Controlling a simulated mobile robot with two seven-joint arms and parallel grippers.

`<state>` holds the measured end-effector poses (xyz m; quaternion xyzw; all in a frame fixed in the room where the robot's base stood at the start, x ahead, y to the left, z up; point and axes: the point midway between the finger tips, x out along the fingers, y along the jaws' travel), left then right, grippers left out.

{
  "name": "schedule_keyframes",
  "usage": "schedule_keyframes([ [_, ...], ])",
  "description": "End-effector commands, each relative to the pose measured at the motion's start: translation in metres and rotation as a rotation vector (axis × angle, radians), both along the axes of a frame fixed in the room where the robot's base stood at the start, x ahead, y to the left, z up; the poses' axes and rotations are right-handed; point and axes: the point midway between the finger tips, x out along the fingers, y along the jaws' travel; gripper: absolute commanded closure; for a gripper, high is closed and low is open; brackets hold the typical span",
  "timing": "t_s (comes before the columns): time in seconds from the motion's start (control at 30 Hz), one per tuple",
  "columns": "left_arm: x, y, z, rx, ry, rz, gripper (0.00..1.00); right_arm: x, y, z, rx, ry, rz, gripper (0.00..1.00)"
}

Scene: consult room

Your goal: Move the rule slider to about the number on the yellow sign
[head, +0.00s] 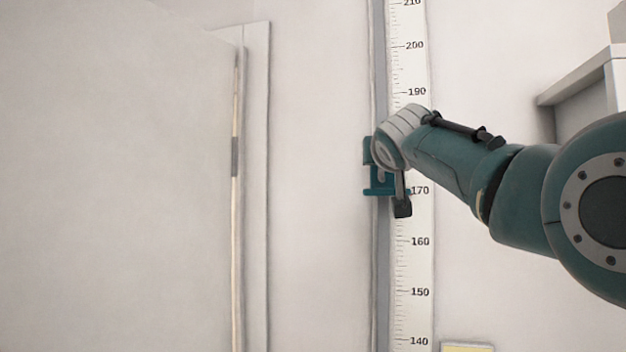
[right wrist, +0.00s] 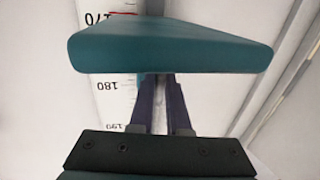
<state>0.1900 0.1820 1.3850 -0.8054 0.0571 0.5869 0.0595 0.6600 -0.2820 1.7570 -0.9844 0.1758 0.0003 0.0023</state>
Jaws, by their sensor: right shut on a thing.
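The rule slider (head: 372,190) is a teal block on the grey rail (head: 382,270) beside the white height rule (head: 415,270). Its lower edge is about level with the 170 mark. In the right wrist view, which is upside down, the slider's teal plate (right wrist: 170,48) crosses the rule near 170, with a red mark beside that number. My right gripper (right wrist: 157,88) is shut on the slider; its fingertips are partly hidden by the plate. In the head view my arm hides part of the slider. The yellow sign (head: 467,349) shows only its top edge; its number is out of view.
A door or panel (head: 120,180) with a frame fills the left. A white shelf or cabinet (head: 585,80) juts out at upper right, above my arm. The rule and rail above and below the slider look clear.

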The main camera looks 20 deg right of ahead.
Motion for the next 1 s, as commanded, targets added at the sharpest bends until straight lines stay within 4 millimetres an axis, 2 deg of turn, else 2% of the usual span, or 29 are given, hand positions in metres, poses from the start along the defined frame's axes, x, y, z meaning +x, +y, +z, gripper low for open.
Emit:
schedule_keyframes([
  [0.1,0.0003,0.0001,0.0031,0.0,-0.001,0.0,1.0,0.0,-0.0008,0.0079,0.0,-0.004,0.0,1.0],
  [0.47,0.0004,0.0012,0.0029,0.004,-0.002,-0.003,1.0,0.0,-0.0008,0.0079,0.0,-0.004,0.0,1.0],
  [0.5,0.0004,0.0015,0.0029,0.005,-0.002,-0.004,1.0,0.0,-0.0008,0.0078,0.0,-0.004,0.0,0.82],
  [0.73,0.0004,0.0026,0.0028,0.01,-0.002,-0.006,1.0,0.0,-0.0005,0.0068,0.0,-0.001,0.0,0.56],
  [1.0,0.0003,0.0026,0.002,0.01,-0.002,-0.006,1.0,-0.0002,-0.0001,0.0058,0.0,-0.001,0.0,0.55],
])
